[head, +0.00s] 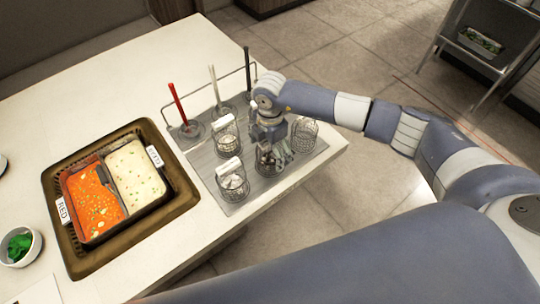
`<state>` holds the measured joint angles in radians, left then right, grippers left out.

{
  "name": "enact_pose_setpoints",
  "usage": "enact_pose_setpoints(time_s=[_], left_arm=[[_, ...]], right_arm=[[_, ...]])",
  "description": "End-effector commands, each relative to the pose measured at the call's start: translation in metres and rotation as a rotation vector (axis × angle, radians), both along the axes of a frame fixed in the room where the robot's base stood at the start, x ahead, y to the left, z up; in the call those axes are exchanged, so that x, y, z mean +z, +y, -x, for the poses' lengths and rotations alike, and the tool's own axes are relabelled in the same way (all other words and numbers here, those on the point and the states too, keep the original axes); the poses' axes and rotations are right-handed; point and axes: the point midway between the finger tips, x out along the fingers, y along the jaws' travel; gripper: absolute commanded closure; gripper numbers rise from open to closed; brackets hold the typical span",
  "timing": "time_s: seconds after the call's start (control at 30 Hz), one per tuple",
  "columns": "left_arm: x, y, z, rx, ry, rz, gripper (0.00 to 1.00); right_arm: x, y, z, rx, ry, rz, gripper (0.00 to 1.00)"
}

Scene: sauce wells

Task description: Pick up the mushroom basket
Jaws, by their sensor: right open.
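Several small wire baskets stand on a grey mat (200,160) at the table's right end. The front-left basket (233,183) has a white handle and holds pale and dark pieces; I cannot tell for sure which basket holds mushrooms. Another white-handled basket (228,143) stands behind it. A basket (268,166) is directly below my right gripper (272,147), and one more basket (303,136) stands to its right. My right gripper points down, open, with its fingers at that basket's top; whether they touch it is unclear. My left gripper is out of view.
A brown tray (80,262) holds a divided pot of red soup (92,200) and white soup (135,178). A rack with red, white and black ladles (178,103) stands behind the baskets. A bowl of greens (20,245) is at far left. The back table is clear.

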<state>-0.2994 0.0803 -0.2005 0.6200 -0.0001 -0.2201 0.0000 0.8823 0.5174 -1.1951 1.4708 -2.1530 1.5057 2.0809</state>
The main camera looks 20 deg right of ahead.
Motion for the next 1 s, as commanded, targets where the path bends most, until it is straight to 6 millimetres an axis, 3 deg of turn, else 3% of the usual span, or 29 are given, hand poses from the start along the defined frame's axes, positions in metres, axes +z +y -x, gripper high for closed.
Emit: enact_pose_setpoints(time_s=[0.1,0.33,0.77,1.0], left_arm=[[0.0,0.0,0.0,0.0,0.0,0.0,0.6],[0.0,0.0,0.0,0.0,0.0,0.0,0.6],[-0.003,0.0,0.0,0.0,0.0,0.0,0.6],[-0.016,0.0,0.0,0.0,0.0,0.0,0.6]], right_arm=[[0.0,0.0,0.0,0.0,0.0,0.0,0.08],[0.0,0.0,0.0,0.0,0.001,0.0,0.6],[0.003,0.0,0.0,0.0,0.0,0.001,0.61],[0.032,0.0,-0.002,0.001,-0.006,-0.001,0.61]])
